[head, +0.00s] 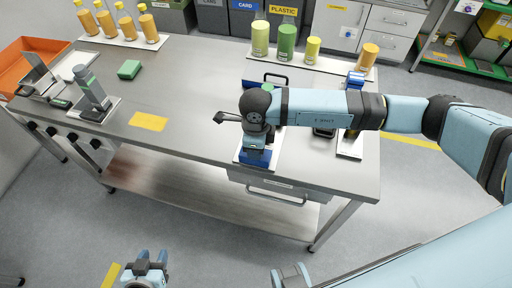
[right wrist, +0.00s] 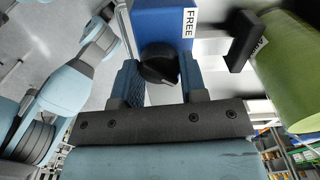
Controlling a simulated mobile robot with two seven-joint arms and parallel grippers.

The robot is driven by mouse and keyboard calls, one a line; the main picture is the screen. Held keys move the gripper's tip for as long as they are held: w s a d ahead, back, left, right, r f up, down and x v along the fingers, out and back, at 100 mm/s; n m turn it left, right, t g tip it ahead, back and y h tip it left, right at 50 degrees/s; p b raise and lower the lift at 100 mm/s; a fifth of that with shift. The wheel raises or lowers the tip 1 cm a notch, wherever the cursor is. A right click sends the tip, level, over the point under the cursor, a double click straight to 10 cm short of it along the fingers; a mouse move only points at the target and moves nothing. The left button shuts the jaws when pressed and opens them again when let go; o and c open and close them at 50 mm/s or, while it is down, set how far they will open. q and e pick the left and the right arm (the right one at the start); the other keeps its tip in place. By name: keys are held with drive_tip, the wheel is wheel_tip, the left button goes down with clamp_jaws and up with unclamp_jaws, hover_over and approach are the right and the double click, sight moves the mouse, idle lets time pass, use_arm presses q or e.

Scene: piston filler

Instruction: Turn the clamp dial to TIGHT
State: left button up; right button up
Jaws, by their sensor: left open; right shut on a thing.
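The clamp dial (right wrist: 158,65) is a round black knob on a blue block (right wrist: 165,20) in the right wrist view. A white label reading FREE (right wrist: 189,22) is on the block's side. My right gripper (right wrist: 160,82) has one finger on each side of the dial and is shut on it. In the head view the blue block (head: 256,157) shows low on a white plate on the table; my right wrist hides the dial. Where the dial points relative to TIGHT cannot be read. My left gripper (head: 147,262) is open and empty, low in front of the table.
Yellow and green bottles (head: 286,42) stand on a white strip behind my right arm. A green cylinder (right wrist: 300,70) and a black bracket (right wrist: 240,45) are close beside the block. An orange tray (head: 35,62) is at the far left. The table's middle (head: 195,95) is clear.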

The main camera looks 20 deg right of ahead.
drive_tip(key=shift+m, duration=0.6)
drive_tip(key=o, duration=0.9)
drive_tip(key=shift+r, duration=0.1)
wheel_tip(320, 180, up, 14)
drive_tip(key=shift+f+b, duration=0.15)
drive_tip(key=shift+b, duration=0.7)
